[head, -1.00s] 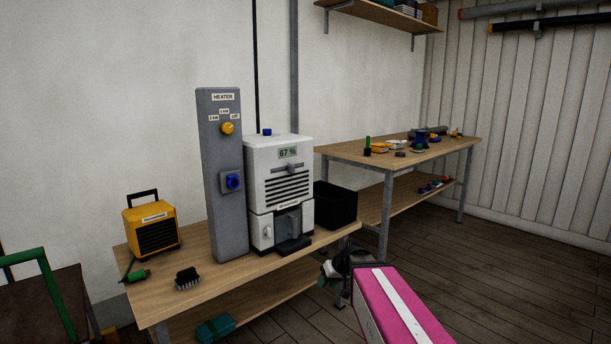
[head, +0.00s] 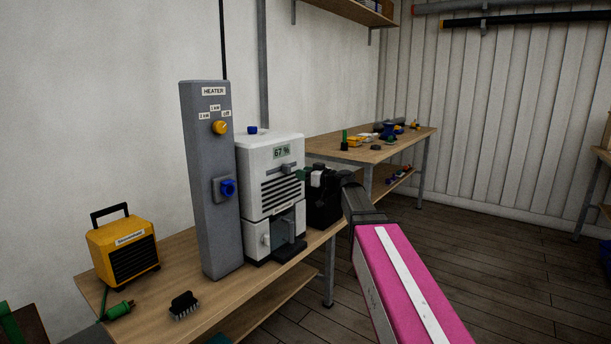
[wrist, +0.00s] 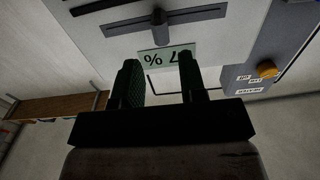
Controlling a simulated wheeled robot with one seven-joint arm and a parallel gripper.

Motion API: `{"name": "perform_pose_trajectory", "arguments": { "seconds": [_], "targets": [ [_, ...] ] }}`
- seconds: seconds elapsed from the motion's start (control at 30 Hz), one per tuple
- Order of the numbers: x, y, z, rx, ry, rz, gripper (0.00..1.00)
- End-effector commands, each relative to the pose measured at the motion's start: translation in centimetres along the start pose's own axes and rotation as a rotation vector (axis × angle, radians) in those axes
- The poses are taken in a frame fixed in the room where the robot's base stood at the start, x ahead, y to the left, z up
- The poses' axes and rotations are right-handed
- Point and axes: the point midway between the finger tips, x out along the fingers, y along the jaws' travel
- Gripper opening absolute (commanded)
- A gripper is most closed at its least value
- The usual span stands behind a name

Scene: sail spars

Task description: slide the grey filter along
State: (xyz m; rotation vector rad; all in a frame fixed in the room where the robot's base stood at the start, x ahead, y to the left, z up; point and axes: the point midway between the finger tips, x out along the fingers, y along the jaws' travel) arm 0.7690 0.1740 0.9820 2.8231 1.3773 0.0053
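The white dehumidifier (head: 268,165) stands on the near bench, its display reading 67 %. A grey bar with a small tab, which looks like the grey filter (head: 288,168), crosses its front above the black vents. In the wrist view the filter's tab (wrist: 159,17) shows near the top edge, beyond the upside-down display. My gripper (wrist: 159,63) is open and empty, its two green-padded fingers apart and pointing at the front. In the head view my gripper (head: 302,175) is just right of the filter; the tab is not between the fingers.
A grey heater post (head: 208,250) with yellow and blue knobs stands close on the dehumidifier's left. A yellow heater (head: 122,250), a brush (head: 184,305) and a green-handled tool (head: 117,311) lie further left. A black bin is behind my gripper. A second bench (head: 420,145) stands behind right.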

Motion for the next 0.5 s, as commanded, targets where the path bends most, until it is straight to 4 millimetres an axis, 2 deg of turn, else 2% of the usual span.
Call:
{"name": "perform_pose_trajectory", "arguments": {
  "seconds": [0.17,0.5],
  "targets": [
    [1.4,0.1,0.1,0.001,-0.001,-0.001,0.38],
    [5.7,0.1,0.1,0.002,-0.003,-0.001,0.38]
  ]
}}
